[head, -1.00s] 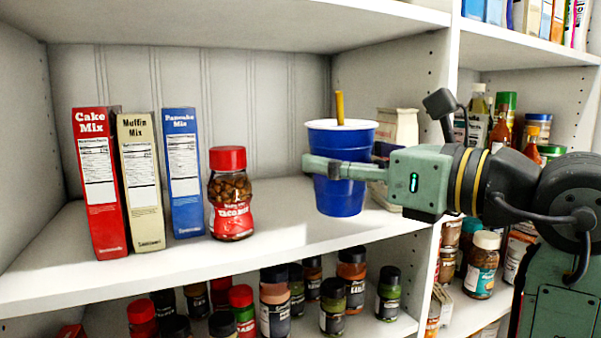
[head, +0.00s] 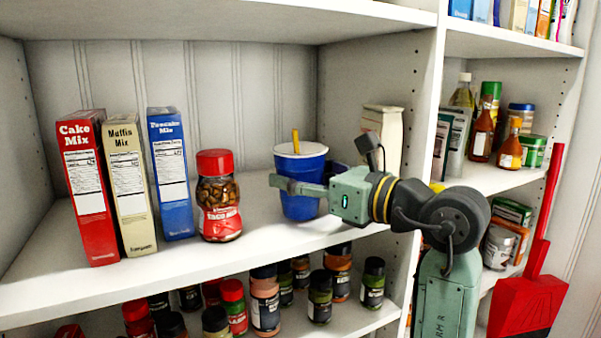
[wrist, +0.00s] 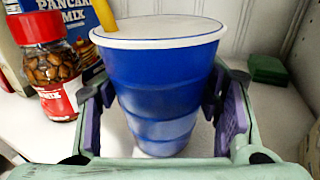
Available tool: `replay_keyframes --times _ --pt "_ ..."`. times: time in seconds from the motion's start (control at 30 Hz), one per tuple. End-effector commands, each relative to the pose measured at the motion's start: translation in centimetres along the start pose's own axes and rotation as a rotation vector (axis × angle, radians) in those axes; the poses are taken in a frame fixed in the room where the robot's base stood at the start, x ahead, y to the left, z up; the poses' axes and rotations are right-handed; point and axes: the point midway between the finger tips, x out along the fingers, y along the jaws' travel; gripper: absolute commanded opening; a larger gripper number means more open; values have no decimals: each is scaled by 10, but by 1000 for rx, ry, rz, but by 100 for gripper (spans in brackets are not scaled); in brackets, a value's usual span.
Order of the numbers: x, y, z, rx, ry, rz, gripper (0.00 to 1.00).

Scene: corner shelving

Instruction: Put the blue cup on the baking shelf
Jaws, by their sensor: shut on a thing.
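The blue cup (head: 301,203) has a white lid and a yellow straw, and is upright over the shelf with the baking mixes. My gripper (head: 302,187) is shut on the cup from the right. In the wrist view the cup (wrist: 165,95) sits between both fingers of the gripper (wrist: 163,112). The baking shelf (head: 255,245) is the white board under the mix boxes. I cannot tell whether the cup's base touches the board.
A jar with a red lid (head: 219,200) stands left of the cup. Left of it are the pancake mix (head: 172,175), muffin mix (head: 128,185) and cake mix (head: 86,190) boxes. A pale bag (head: 383,130) stands behind right. Spice jars fill the shelf below.

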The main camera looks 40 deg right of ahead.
Motion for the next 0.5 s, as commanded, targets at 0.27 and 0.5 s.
replay_keyframes --times 0.27,0.5 --pt "0 0 -5 0 0 0 42" --pt "0 0 -3 0 0 0 74"
